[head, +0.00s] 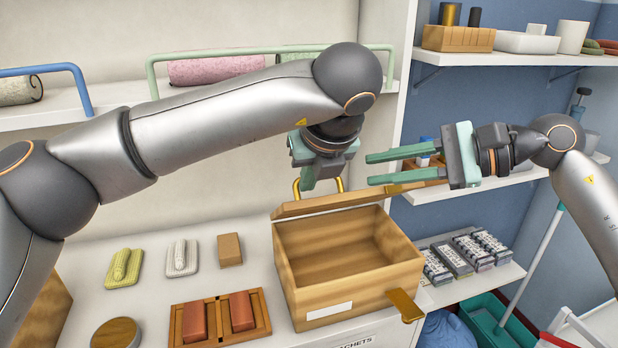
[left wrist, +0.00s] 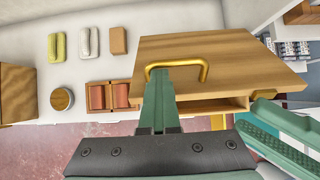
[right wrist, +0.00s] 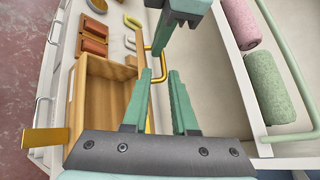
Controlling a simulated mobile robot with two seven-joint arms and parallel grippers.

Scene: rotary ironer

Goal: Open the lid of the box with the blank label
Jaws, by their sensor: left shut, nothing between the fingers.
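The wooden box (head: 345,284) with the blank white label (head: 330,310) stands on the white counter, its inside open to view and empty. Its lid (head: 355,200) is raised at the back; the left wrist view shows the lid's broad face (left wrist: 215,55) with a brass handle (left wrist: 200,66). My left gripper (head: 308,184) is shut and empty, just above the lid, with its fingertips close to the handle; contact cannot be told. My right gripper (head: 368,169) is open and empty, above the box's right back side. A brass tab (head: 405,305) sticks out from the box's right side.
A wooden tray (head: 220,322) with two reddish blocks lies left of the box. Behind it are yellow and white pieces and a tan block (head: 230,249). A shelf with a green rail (head: 152,85) spans the back. Several patterned packs (head: 465,252) stand right.

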